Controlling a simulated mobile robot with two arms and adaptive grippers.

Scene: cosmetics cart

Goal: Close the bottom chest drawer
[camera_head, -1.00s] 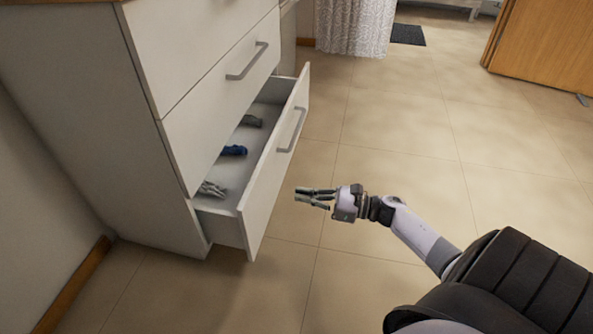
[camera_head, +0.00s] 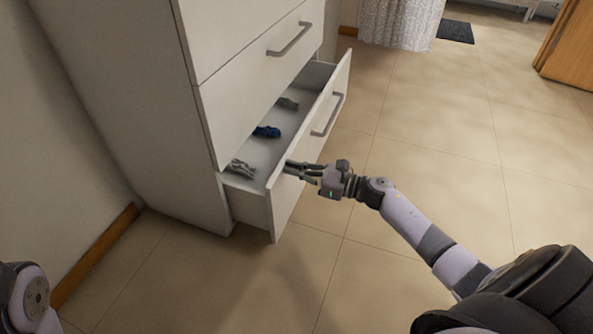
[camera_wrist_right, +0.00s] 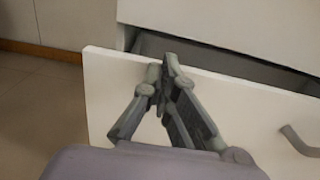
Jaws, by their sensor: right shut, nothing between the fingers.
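The bottom drawer (camera_head: 285,203) of the white chest (camera_head: 140,110) stands pulled out, with a grey bar handle (camera_head: 328,115) on its front. Inside lie a pale grey item (camera_head: 241,170), a blue item (camera_head: 266,131) and a dark grey item (camera_head: 288,103). My right gripper (camera_head: 288,167) is shut and empty, its fingertips at the upper part of the drawer front, left of the handle. In the right wrist view the shut fingers (camera_wrist_right: 165,66) overlap the top edge of the drawer front; whether they touch it I cannot tell. My left gripper is out of view.
The drawer above (camera_head: 262,75) is shut. Tiled floor (camera_head: 440,160) is open to the right of the chest. A curtain (camera_head: 400,22), a dark mat (camera_head: 455,31) and a wooden door (camera_head: 573,50) are at the back.

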